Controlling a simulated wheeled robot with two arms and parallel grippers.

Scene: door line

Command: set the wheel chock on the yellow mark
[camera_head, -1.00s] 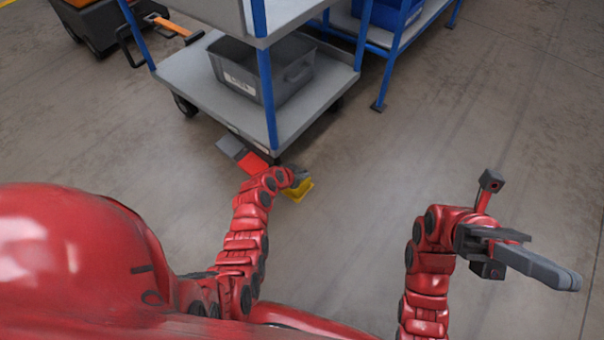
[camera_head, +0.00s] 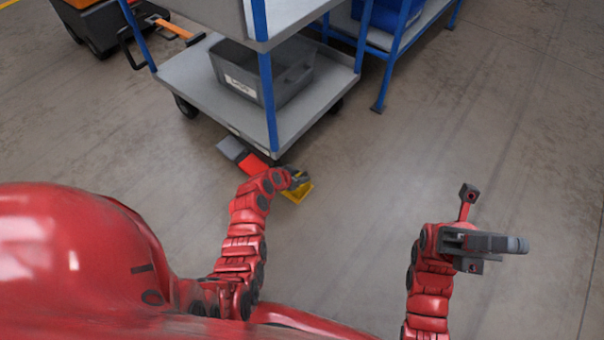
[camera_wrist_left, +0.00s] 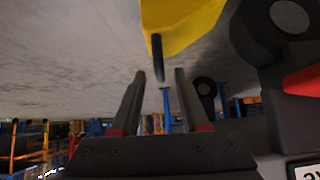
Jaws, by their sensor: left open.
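The yellow wheel chock (camera_head: 299,193) is on the floor by the near corner of the cart. In the left wrist view its yellow body (camera_wrist_left: 180,22) is at the top, with a dark upright part (camera_wrist_left: 157,55) hanging into view in line with the gap between the fingers. My left gripper (camera_head: 299,178) is low at the chock and partly hides it. In the left wrist view this gripper (camera_wrist_left: 160,75) is open, one finger on each side of the gap. My right gripper (camera_head: 500,243) is held away at the right, empty. I cannot make out a separate yellow mark.
A grey cart (camera_head: 315,112) with blue posts stands just beyond the chock and carries a grey bin (camera_head: 240,82). A blue-framed rack (camera_head: 378,85) is behind. The floor at right is clear.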

